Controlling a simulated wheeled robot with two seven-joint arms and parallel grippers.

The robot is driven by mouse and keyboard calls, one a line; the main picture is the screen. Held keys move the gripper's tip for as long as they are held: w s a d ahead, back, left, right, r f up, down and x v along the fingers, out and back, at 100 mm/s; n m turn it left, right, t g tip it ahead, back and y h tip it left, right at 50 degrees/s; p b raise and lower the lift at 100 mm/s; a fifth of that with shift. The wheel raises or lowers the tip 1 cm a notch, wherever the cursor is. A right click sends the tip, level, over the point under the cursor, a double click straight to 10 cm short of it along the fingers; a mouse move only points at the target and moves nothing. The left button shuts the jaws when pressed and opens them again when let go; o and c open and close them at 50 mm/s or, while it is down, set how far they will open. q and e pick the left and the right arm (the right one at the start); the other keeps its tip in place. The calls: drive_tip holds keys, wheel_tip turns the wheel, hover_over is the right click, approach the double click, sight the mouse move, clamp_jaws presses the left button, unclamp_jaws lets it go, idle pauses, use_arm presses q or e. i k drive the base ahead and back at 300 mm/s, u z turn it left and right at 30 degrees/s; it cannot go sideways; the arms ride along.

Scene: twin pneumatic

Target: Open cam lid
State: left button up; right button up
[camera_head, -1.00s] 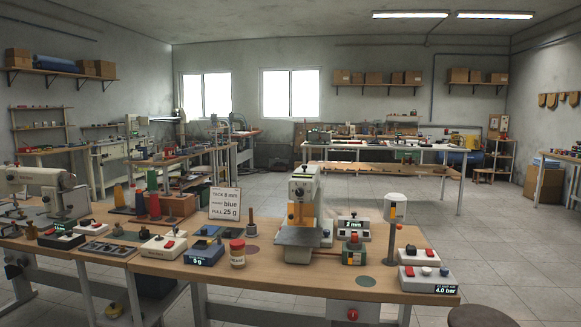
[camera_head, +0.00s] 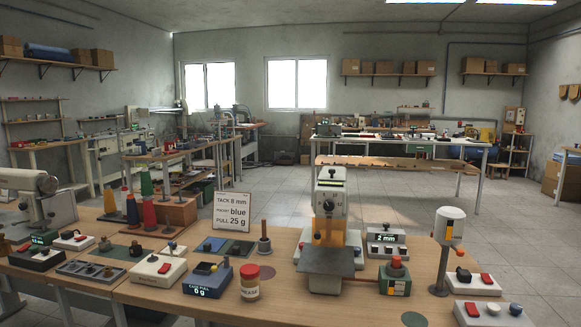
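A white and yellow machine (camera_head: 329,207) stands upright at the middle of the wooden workbench. I cannot clearly make out a separate cam lid, or whether one is open or shut. A sign (camera_head: 232,212) behind and left of the machine reads "TACK 8 mm", "blue" and "PULL 25 g". Neither of my grippers is in view.
Left of the machine are a jar (camera_head: 250,283), a blue scale (camera_head: 207,281) reading 0 g and several thread cones (camera_head: 149,214). To its right are a small green device (camera_head: 395,277), a box (camera_head: 386,241) reading 2 mm and a white-topped post (camera_head: 447,240).

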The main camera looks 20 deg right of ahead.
sight(332, 176)
drive_tip(key=z, duration=0.3)
drive_tip(key=i, duration=0.85)
drive_tip(key=z, duration=0.6)
